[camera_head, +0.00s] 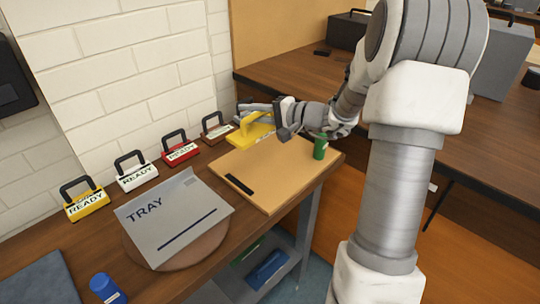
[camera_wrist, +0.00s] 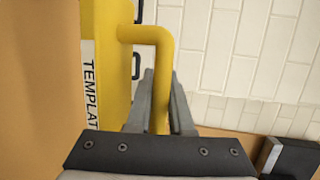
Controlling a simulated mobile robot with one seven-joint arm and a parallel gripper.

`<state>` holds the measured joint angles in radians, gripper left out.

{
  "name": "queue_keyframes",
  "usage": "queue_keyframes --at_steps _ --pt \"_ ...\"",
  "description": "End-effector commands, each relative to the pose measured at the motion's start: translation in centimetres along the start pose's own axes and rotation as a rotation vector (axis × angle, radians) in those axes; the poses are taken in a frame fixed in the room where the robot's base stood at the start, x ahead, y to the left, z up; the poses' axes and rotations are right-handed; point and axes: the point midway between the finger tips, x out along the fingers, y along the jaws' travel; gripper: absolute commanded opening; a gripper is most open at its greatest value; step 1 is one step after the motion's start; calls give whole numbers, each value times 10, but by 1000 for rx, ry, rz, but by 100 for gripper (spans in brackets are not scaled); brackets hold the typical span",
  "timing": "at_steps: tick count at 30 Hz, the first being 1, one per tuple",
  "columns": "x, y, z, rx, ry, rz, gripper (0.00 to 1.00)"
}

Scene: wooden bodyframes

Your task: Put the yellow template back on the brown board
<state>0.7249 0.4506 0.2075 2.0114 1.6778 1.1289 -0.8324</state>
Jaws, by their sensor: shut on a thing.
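The yellow template (camera_head: 251,130) is at the back of the brown board (camera_head: 268,178), with its handle up. In the wrist view the yellow template (camera_wrist: 107,60) shows at the left with part of the word "TEMPLATE". My gripper (camera_wrist: 161,103) is shut on the template's yellow bar handle, which passes between the two fingers. In the head view my gripper (camera_head: 262,110) reaches in from the right over the back of the board. I cannot tell whether the template touches the board.
A green cylinder (camera_head: 320,147) stands at the board's right side. A black strip (camera_head: 239,184) lies on the board's left part. The grey TRAY plate (camera_head: 178,216) lies left of the board. Several READY blocks with black handles, including a red one (camera_head: 180,153), line the wall.

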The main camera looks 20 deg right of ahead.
Motion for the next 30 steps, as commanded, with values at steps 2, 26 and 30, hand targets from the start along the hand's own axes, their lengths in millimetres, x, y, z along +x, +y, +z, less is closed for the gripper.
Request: queue_keyframes --at_steps 2,26,30 --pt "2 0 0 -2 -4 -2 0" --pt "20 90 -4 2 -7 -1 0" --pt "22 101 -5 0 -6 -2 0"
